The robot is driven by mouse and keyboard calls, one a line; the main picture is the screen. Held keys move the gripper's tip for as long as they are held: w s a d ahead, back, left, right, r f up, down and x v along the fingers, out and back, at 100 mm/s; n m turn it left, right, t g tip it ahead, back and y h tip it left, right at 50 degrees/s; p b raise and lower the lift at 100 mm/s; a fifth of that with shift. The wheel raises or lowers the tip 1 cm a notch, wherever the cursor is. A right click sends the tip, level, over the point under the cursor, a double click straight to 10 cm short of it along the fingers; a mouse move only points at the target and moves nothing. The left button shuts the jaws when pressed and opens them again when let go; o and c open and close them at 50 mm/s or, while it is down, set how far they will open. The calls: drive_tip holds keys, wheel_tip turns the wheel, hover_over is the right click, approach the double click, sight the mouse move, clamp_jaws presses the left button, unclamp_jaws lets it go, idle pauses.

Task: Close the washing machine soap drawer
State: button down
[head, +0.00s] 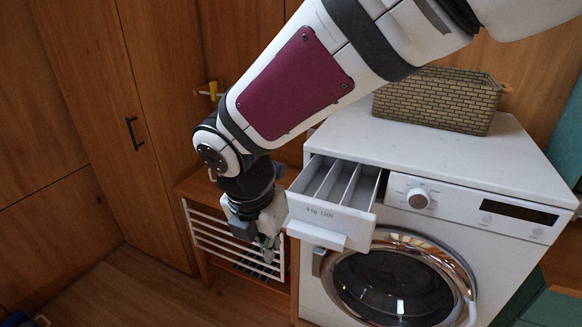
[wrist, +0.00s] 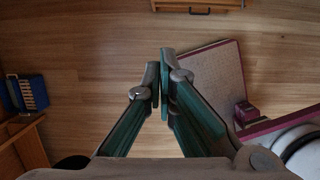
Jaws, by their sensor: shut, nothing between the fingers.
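The white washing machine (head: 480,180) stands at the right in the head view. Its soap drawer (head: 333,212) is pulled out at the upper left of its front, and its inner compartments show from above. My gripper (head: 268,250) is just left of the drawer front, pointing down, at about the height of the drawer's lower edge or a little below. A small gap seems to lie between them; contact cannot be told. In the wrist view my gripper (wrist: 163,88) shows its fingertips together, with nothing between them, above the wooden floor. The drawer does not clearly show there.
A woven basket (head: 437,99) sits on top of the machine. A white slatted rack (head: 225,240) on a wooden stand is close behind my gripper. The round door (head: 395,285) is below the drawer. Open floor (head: 130,285) lies at the lower left.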

sight(314, 194)
drive_tip(key=w+d+f, duration=0.1)
drive_tip(key=w+f, duration=0.2)
drive_tip(key=w, duration=0.1)
drive_tip(key=shift+w+d+f+p, duration=0.3)
drive_tip(key=shift+w+p, duration=0.05)
drive_tip(key=shift+p, duration=0.05)
drive_tip(key=w+d+b, duration=0.1)
drive_tip(key=w+d, duration=0.1)
drive_tip(key=w, duration=0.3)
drive_tip(key=w+d+b, duration=0.1)
drive_tip(key=w+d, duration=0.1)
drive_tip(key=w, duration=0.3)
drive_tip(key=w+d+b, duration=0.1)
drive_tip(key=w, duration=0.5)
drive_tip(key=shift+d+b, duration=0.3)
drive_tip(key=shift+d, duration=0.1)
drive_tip(key=shift+w+d, duration=0.25)
drive_tip(key=shift+w, duration=0.35)
drive_tip(key=shift+r, duration=0.1)
